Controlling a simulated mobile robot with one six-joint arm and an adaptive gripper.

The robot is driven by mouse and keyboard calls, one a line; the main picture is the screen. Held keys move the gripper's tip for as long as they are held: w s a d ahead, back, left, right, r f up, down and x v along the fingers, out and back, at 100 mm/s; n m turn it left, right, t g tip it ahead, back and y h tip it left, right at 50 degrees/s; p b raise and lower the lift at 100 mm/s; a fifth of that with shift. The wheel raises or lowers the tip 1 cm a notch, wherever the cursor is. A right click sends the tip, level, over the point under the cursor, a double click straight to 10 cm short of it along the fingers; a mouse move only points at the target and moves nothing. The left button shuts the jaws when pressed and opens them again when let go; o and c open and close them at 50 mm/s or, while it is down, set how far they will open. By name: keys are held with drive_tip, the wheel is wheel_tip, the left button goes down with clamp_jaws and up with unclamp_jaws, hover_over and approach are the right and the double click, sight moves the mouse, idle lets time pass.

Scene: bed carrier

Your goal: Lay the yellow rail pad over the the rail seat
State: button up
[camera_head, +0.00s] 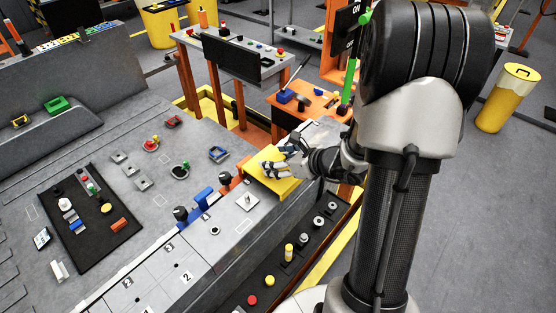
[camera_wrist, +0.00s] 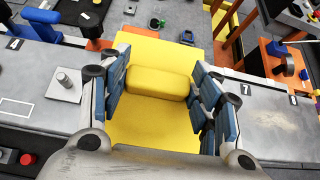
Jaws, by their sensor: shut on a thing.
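The yellow rail pad (camera_wrist: 155,120) fills the middle of the wrist view. It has a flat sheet and a raised yellow block across it. My gripper (camera_wrist: 160,88) has its blue-padded fingers on either side of the raised block and is shut on it. In the head view the pad (camera_head: 265,180) lies across the grey rail at the bench's front edge, with my gripper (camera_head: 285,165) at its right side. The rail surface under the pad is hidden, and I cannot tell whether the pad touches it.
The grey rail (camera_head: 215,236) carries numbered marks and a metal peg (camera_head: 247,201). A black mat (camera_head: 95,208) holds small parts. A dark control strip (camera_head: 290,257) runs along the front. An orange table (camera_head: 308,104) stands beyond.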

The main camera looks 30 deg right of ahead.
drive_tip(key=shift+f+b, duration=1.6)
drive_tip(key=shift+b, duration=0.25)
drive_tip(key=o, duration=1.8)
drive_tip(key=v, duration=1.2)
